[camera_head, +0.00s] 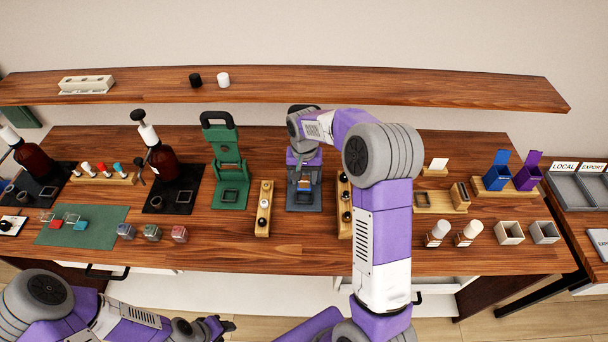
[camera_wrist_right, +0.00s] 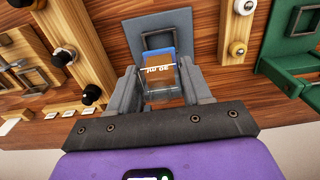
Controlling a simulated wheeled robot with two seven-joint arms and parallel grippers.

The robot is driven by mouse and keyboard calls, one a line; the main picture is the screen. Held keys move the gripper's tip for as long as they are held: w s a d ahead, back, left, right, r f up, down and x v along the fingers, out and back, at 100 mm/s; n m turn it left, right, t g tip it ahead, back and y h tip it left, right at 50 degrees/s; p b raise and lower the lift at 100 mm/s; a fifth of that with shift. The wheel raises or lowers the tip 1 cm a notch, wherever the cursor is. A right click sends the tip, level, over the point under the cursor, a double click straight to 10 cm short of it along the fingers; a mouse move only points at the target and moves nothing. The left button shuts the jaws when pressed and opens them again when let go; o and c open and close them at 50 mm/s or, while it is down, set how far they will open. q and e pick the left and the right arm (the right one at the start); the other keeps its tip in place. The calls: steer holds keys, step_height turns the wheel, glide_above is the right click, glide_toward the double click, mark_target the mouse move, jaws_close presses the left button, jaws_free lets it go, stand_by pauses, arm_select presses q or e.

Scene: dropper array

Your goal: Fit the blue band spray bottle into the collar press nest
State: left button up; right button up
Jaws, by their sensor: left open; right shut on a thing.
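The blue band spray bottle (camera_wrist_right: 160,82) is a small clear square bottle with a blue band and white lettering. My right gripper (camera_wrist_right: 150,85) is shut on its sides. In the head view my right gripper (camera_head: 304,172) is over the blue-grey press base, partly hidden by its own arm. The base carries a dark square nest (camera_head: 303,198), which also shows in the wrist view (camera_wrist_right: 143,42) just beyond the bottle. The bottle appears apart from the nest; its height above it is unclear. My left gripper (camera_head: 222,326) is open and empty before the table's front edge.
A green press (camera_head: 226,165) stands left of the blue-grey base. Wooden strips with knobs (camera_head: 264,208) and (camera_head: 344,205) flank the base closely. Several small square bottles (camera_head: 152,233) stand front left. The front middle of the table is clear.

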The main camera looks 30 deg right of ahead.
mark_target(304, 189)
steer(key=shift+f+b, duration=1.4)
steer(key=shift+f, duration=0.7)
steer(key=shift+f+b, duration=0.7)
steer(key=shift+f, duration=0.4)
steer(key=o, duration=1.1)
steer(key=shift+c, duration=0.2)
step_height(304, 189, up, 8)
steer(key=shift+f+p, duration=0.2)
steer(key=shift+p, duration=0.3)
